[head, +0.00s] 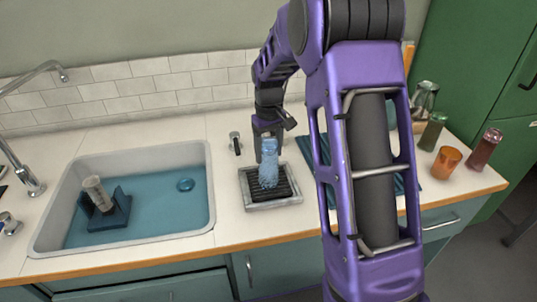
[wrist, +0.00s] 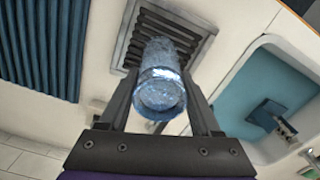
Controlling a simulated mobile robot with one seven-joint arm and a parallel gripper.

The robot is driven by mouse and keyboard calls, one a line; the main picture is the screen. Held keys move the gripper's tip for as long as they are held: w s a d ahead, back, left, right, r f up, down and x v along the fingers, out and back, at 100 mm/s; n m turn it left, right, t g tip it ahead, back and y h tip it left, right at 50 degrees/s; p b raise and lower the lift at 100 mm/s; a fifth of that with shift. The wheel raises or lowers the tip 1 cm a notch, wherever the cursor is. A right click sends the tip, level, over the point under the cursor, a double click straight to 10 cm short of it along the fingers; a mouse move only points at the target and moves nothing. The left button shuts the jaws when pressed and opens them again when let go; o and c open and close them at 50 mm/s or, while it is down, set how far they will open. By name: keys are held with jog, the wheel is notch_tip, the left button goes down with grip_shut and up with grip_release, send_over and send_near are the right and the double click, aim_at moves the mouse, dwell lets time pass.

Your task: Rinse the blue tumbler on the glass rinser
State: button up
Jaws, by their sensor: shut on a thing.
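The blue tumbler (head: 268,165) is clear, ribbed glass. It stands roughly upright in line over the glass rinser (head: 248,200), a grey tray with a dark slatted grate. My gripper (head: 268,142) is shut on the tumbler from above. In the wrist view, the tumbler (wrist: 160,80) sits between the two fingers of my gripper (wrist: 160,100). A round end, which looks like the base, faces the camera, so the mouth seems to point at the grate. The rinser (wrist: 126,40) shows behind it. Whether the tumbler touches the grate I cannot tell.
A sink (head: 140,241) with a blue basin lies left, holding a clear glass (head: 97,193) in a blue holder. A small metal knob (head: 235,142) stands behind the rinser. A ribbed blue mat (head: 324,166), an orange cup (head: 446,162), a green glass (head: 432,131) and a red glass (head: 484,149) are right.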

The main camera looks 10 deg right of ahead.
dwell(0.4)
jog(key=shift+r+p, duration=2.75)
jog(key=shift+r, duration=0.8)
jog(key=shift+d, duration=0.15)
